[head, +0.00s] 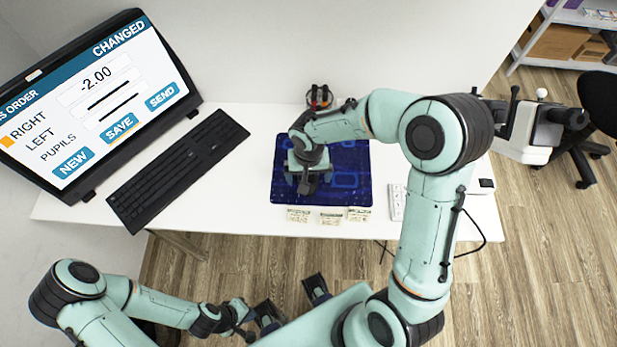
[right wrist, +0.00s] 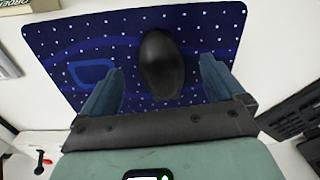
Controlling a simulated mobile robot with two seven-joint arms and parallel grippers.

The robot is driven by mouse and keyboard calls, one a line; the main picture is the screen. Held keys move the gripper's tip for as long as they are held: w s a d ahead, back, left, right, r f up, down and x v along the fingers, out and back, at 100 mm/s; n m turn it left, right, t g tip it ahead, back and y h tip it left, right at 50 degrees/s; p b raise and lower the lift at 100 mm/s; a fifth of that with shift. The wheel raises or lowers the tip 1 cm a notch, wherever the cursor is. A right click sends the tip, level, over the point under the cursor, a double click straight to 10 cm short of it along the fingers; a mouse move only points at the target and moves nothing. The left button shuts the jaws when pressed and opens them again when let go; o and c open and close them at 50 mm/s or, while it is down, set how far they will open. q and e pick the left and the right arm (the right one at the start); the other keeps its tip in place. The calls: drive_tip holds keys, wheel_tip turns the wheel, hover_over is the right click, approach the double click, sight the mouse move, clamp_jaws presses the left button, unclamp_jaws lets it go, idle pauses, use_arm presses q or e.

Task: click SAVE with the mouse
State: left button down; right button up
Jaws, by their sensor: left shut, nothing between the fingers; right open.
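The screen (head: 95,100) at the left shows CHANGED, -2.00, rows RIGHT, LEFT and PUPILS, and buttons NEW, SAVE (head: 119,128) and SEND. An orange square is beside RIGHT. I cannot make out a pointer. The black mouse (right wrist: 161,60) lies on the blue patterned mat (head: 350,170). My right gripper (head: 307,186) is over the mat, hiding the mouse in the head view. In the right wrist view this gripper (right wrist: 162,82) is open, one finger on each side of the mouse, with gaps visible. My left gripper (head: 243,320) is shut and empty, low before the desk.
A black keyboard (head: 178,170) lies between screen and mat. A dark chair (head: 600,100) stands far right.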

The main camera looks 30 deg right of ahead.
sight(308, 180)
use_arm(q)
drive_tip(key=shift+w+r+p, duration=0.25)
drive_tip(key=shift+r+p, duration=0.15)
drive_tip(key=shift+r, duration=0.15)
use_arm(e)
wheel_tip(308, 180, up, 10)
drive_tip(key=shift+r, duration=0.25)
